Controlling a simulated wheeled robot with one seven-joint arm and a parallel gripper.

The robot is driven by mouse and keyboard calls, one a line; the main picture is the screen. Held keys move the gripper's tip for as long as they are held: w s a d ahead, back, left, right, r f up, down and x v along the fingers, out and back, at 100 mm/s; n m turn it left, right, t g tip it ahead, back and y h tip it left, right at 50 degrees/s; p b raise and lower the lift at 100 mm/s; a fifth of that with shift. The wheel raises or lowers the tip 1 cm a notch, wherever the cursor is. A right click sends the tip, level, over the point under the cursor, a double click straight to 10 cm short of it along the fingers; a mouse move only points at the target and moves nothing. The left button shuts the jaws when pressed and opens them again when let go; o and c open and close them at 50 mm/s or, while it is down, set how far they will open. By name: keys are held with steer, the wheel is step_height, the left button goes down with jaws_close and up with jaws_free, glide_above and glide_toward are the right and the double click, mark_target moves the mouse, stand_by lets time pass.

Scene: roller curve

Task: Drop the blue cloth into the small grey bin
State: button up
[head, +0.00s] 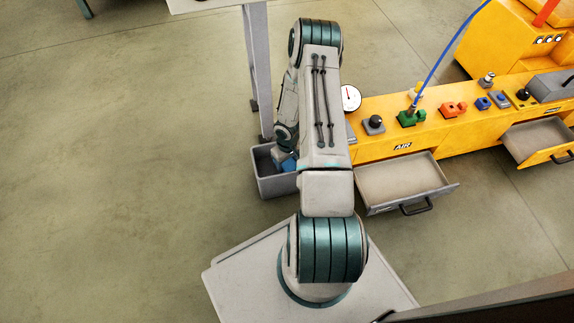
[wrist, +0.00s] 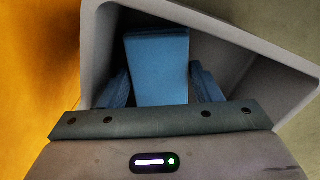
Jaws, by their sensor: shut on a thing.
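The blue cloth (wrist: 157,68) is a folded block between the two fingers of my gripper (wrist: 158,88) in the wrist view. My gripper is shut on it. The small grey bin (wrist: 236,28) surrounds the cloth in the wrist view, and the cloth is over or inside its opening. In the head view the grey bin (head: 277,186) stands on the floor left of my arm. A bit of blue shows at its opening there, but my arm hides most of the gripper. I cannot tell how deep the cloth is or whether it touches the bin.
A yellow bench (head: 380,147) with coloured fittings and a gauge stands right of the bin. Its open drawer (head: 402,183) juts out beside my arm. A grey table leg (head: 258,70) rises behind the bin. The floor at left is clear.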

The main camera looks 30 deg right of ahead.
mark_target(287, 163)
steer(key=shift+f, duration=0.6)
steer(key=shift+f, duration=0.2)
steer(key=o, duration=0.8)
steer(key=shift+c, duration=0.2)
steer(key=shift+r, duration=0.15)
step_height(287, 163, up, 12)
steer(key=p, duration=0.5)
